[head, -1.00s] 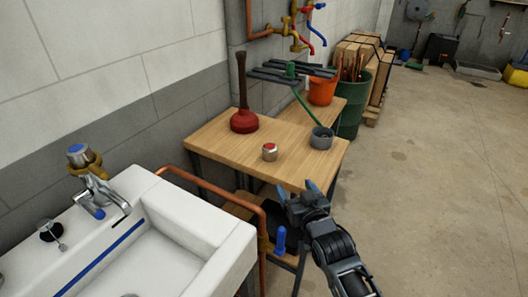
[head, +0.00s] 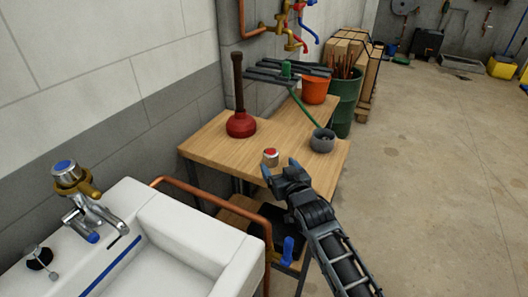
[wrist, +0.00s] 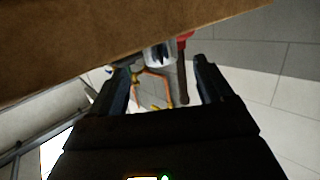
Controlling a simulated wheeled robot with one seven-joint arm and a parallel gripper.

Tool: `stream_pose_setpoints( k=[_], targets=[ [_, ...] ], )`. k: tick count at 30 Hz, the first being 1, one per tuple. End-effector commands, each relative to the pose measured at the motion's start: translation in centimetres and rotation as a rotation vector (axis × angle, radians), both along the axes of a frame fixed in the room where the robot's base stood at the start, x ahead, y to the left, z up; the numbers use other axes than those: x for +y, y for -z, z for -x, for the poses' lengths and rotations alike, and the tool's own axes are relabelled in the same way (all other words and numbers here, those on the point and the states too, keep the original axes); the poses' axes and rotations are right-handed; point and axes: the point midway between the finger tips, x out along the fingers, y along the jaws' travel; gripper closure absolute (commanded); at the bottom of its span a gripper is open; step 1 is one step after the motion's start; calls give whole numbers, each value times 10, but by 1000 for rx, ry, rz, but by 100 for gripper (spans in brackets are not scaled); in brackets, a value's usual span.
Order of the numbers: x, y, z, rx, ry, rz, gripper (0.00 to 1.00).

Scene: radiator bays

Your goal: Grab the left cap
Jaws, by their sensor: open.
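A small chrome cap with a red top (head: 270,157) stands on the wooden table (head: 210,150) near its front edge. It is the only loose cap I can make out on the table. My gripper (head: 280,168) is open and empty at the table's front edge, its fingertips close to the cap on the near side. In the wrist view the two fingers are spread apart (wrist: 163,85), and the chrome cap (wrist: 160,54) shows beyond and between them, partly cut off by the brown table (wrist: 90,40). I cannot tell whether a finger touches it.
A red plunger (head: 241,124) stands at the back left of the table. A grey round cup (head: 322,140) with a green stem is right of the cap. An orange bucket (head: 315,90) is behind. A white sink (head: 150,240) and copper pipe (head: 215,198) lie left. Floor at right is free.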

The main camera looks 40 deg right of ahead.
Motion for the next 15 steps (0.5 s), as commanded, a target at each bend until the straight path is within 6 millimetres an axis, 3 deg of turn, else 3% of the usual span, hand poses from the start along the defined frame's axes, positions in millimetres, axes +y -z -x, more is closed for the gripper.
stream_pose_setpoints(
  k=[15],
  targets=[
    [-24, 13, -50, 1, 0, 2, 20]
  ],
)
